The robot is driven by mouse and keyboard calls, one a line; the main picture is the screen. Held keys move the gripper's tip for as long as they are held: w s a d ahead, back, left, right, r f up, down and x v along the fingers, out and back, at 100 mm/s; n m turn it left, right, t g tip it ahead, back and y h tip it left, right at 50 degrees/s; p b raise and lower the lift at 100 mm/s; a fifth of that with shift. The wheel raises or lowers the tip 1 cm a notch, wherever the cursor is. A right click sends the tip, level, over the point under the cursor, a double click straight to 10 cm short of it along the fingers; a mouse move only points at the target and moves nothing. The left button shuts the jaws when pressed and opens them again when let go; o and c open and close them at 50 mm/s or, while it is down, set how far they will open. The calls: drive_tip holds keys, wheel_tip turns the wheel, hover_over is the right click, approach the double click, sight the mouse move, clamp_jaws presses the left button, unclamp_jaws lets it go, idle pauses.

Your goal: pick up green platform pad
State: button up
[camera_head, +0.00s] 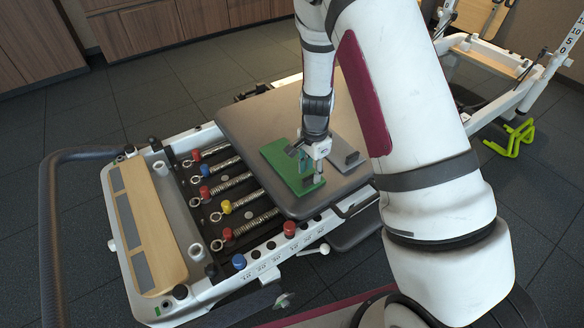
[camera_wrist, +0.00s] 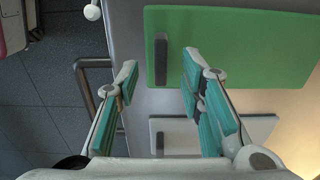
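The green platform pad (camera_head: 277,156) is a flat rectangle lying on the grey carriage of the reformer in the head view. In the wrist view the green pad (camera_wrist: 250,45) fills the upper right, with a dark upright handle (camera_wrist: 161,60) near its left end. My gripper (camera_head: 308,178) is over the pad's right part in the head view and hides some of it. In the wrist view my gripper (camera_wrist: 158,75) is open, its teal-padded fingers apart, with the handle seen between and beyond the fingertips. Contact with the handle is not visible.
A grey-white pad (camera_head: 347,150) with its own dark handle (camera_wrist: 160,142) lies beside the green one. Springs with coloured knobs (camera_head: 228,207) and a wooden footplate (camera_head: 150,225) are left of the carriage (camera_head: 265,115). A dark bent bar (camera_wrist: 84,85) shows in the wrist view.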

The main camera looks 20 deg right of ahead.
sight(310, 176)
wheel_tip(310, 176, down, 4)
drive_tip(key=shift+a+r+b, duration=0.1)
drive_tip(key=shift+b, duration=0.6)
drive_tip(key=shift+r, duration=0.1)
clamp_jaws()
drive_tip(key=shift+r, duration=0.1)
